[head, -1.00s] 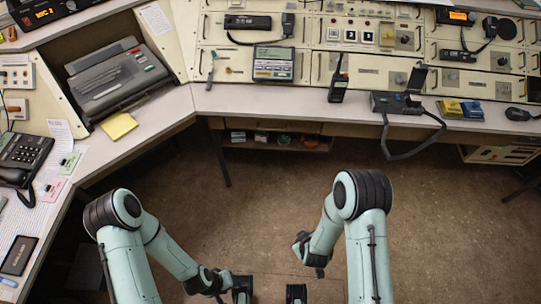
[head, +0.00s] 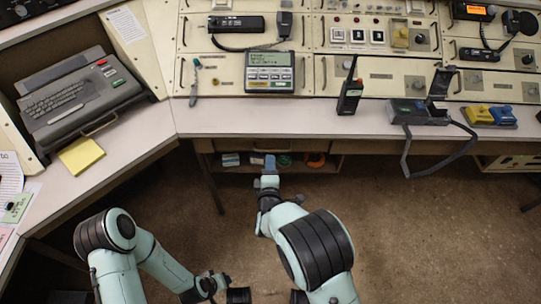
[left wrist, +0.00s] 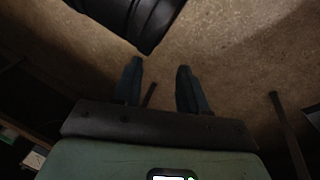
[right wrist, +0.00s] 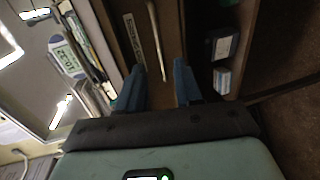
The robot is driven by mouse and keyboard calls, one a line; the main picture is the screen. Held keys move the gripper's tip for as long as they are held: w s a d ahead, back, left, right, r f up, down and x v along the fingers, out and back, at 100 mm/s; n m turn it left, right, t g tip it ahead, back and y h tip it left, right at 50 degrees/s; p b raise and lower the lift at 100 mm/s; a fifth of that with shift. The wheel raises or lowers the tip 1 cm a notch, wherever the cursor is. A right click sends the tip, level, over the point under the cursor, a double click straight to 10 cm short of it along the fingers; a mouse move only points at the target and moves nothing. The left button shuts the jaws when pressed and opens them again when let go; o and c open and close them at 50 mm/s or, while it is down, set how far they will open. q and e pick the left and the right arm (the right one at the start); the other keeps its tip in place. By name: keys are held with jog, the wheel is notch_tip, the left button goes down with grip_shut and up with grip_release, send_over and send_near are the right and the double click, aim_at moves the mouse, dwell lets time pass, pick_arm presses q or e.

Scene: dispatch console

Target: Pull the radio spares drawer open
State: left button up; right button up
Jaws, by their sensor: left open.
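The radio spares drawer (head: 232,146) is a wooden front under the desk's edge in the head view and looks shut. In the right wrist view its brown front (right wrist: 172,25) carries a pale label (right wrist: 134,38) and a long pale bar handle (right wrist: 157,42). My right gripper (head: 270,160) is in front of the drawer. Its fingers (right wrist: 158,85) are open and apart, with the handle's end showing in the gap between and beyond the tips; I see no contact. My left gripper (left wrist: 158,85) is open and empty, low over the floor.
An open shelf (right wrist: 232,22) under the drawer holds small boxes (head: 231,159) and an orange item (head: 316,159). The desk edge (head: 400,131) overhangs above. A radio cradle with a cable (head: 418,112) stands to the right. The floor (head: 400,235) is clear.

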aim_at(256, 145)
pick_arm(q)
jog(key=s+f, duration=0.1)
jog(key=s+a+f+b, duration=0.1)
jog(key=f, duration=0.1)
jog(key=shift+f+g+b, duration=0.15)
jog(key=shift+g+b, duration=0.15)
jog(key=shift+g, duration=0.1)
pick_arm(e)
jog(key=x, duration=0.6)
jog(key=shift+w, duration=0.15)
jog(key=shift+f, duration=0.1)
jog(key=shift+c, duration=0.3)
grip_shut()
